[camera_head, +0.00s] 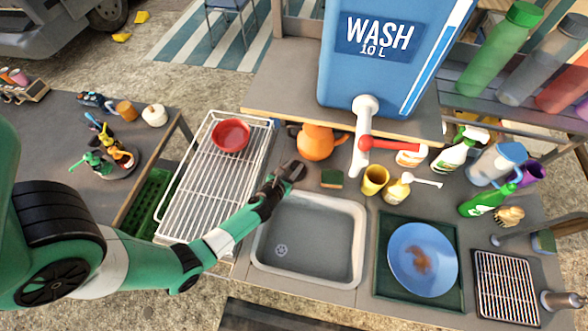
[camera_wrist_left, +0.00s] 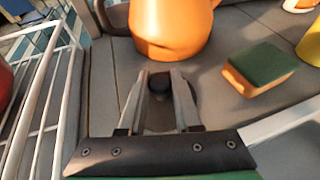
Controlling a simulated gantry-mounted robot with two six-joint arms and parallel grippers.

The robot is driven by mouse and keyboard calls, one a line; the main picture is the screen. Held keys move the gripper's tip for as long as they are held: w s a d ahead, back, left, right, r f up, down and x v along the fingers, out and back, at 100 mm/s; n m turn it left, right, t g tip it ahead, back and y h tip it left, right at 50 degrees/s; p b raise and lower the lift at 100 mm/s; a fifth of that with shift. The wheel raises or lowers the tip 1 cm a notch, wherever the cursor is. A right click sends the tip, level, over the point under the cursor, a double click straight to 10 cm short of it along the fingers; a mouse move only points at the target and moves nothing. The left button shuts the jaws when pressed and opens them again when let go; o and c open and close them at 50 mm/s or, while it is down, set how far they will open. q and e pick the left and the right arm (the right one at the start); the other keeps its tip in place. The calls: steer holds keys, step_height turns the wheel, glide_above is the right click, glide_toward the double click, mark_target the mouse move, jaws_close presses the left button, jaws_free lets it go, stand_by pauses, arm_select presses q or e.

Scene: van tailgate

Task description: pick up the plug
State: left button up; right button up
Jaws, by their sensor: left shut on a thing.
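My left gripper (camera_head: 293,172) is over the counter behind the sink's back left corner, between the wire rack and the sponge. In the left wrist view, the left gripper (camera_wrist_left: 160,85) is shut on a small dark round plug (camera_wrist_left: 160,83), held between the fingertips. The fingers hide part of the plug, and I cannot tell whether it still touches the counter. The grey sink (camera_head: 325,265) is empty, with its drain (camera_head: 281,249) uncovered at the left. My right gripper is not in view.
An orange kettle (camera_head: 316,143) stands just beyond the gripper. A green and orange sponge (camera_head: 331,178) is to its right. A white wire rack (camera_head: 190,190) with a red bowl (camera_head: 231,135) is on the left. The water tank's tap (camera_head: 364,140) hangs above the back counter.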

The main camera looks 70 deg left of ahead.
mark_target(294, 168)
arm_select(q)
steer(key=shift+r, duration=0.1)
jaws_close()
steer(key=shift+r+p, duration=0.3)
steer(key=shift+p, duration=0.1)
steer(key=r+p, duration=0.3)
steer(key=r, duration=0.1)
steer(key=shift+s+d, duration=0.2)
steer(key=shift+d, duration=0.15)
steer(key=s+d+r+p, duration=0.3)
steer(key=s+d+r, duration=0.3)
steer(key=d, duration=0.5)
step_height(294, 168, up, 2)
steer(key=shift+s+d+r, duration=0.15)
steer(key=shift+s+d, duration=0.05)
steer(key=shift+s, duration=0.15)
